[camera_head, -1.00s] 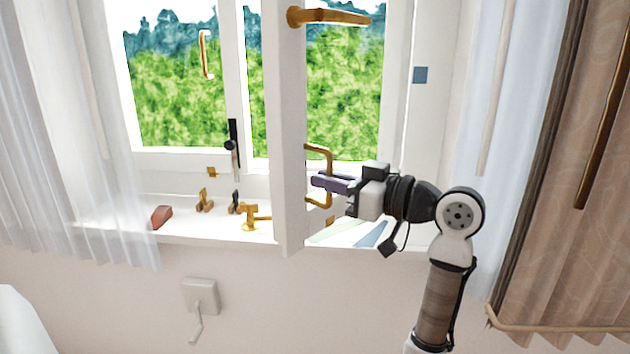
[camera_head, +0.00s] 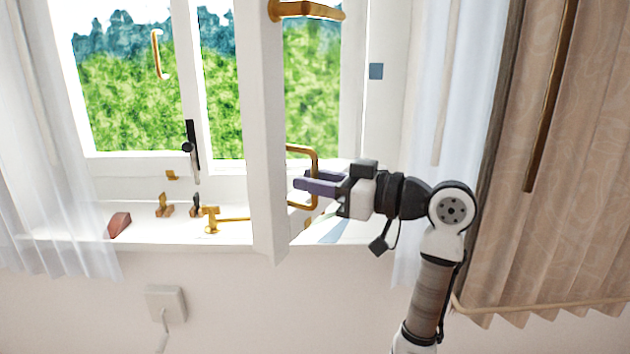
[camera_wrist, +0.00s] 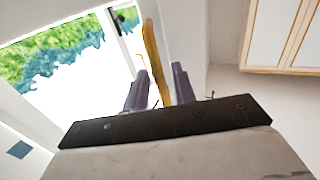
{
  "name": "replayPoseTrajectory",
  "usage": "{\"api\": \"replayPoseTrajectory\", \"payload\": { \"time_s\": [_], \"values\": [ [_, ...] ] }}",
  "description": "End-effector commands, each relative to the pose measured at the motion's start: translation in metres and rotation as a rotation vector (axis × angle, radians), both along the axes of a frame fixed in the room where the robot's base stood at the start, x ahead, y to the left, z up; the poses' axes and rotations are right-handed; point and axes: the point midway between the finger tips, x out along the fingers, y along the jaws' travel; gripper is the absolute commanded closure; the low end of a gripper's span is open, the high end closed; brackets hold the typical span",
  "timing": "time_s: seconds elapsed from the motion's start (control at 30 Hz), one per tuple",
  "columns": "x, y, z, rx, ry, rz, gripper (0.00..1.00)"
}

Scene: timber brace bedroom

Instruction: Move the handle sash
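The white window sash (camera_head: 266,130) stands swung out into the room, its edge toward me. A brass bow handle (camera_head: 315,165) is fixed low on its right side. My gripper (camera_head: 308,184), with purple fingers, reaches in from the right at this handle. In the wrist view, the handle (camera_wrist: 154,55) runs between the two fingers (camera_wrist: 160,70). The fingers stand apart, with a gap showing on the left of the handle; contact on the right is unclear. A brass lever (camera_head: 308,10) sits higher on the sash.
On the sill (camera_head: 75,243) are a reddish wedge (camera_head: 119,224), small brass and black fittings (camera_head: 164,205) and a brass T-shaped piece (camera_head: 211,219), left of the sash. A sheer curtain (camera_head: 50,190) hangs left, a patterned curtain (camera_head: 585,180) right. A wall crank (camera_head: 165,303) is below the sill.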

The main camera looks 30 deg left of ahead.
Motion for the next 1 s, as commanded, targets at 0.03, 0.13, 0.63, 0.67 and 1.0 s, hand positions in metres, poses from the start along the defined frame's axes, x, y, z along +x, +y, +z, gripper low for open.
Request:
{"api": "replayPoseTrajectory", "payload": {
  "time_s": [0.03, 0.13, 0.63, 0.67, 1.0],
  "values": [
    [0.0, 0.0, 0.0, 0.0, 0.0, 0.0, 0.74],
    [0.0, 0.0, 0.0, -0.001, 0.0, 0.001, 0.74],
    [0.007, -0.061, -0.004, 0.0, -0.001, -0.005, 0.74],
    [0.008, -0.068, -0.003, 0.0, -0.001, -0.005, 0.74],
    [0.014, -0.128, -0.001, 0.0, -0.001, -0.002, 0.74]
  ]
}}
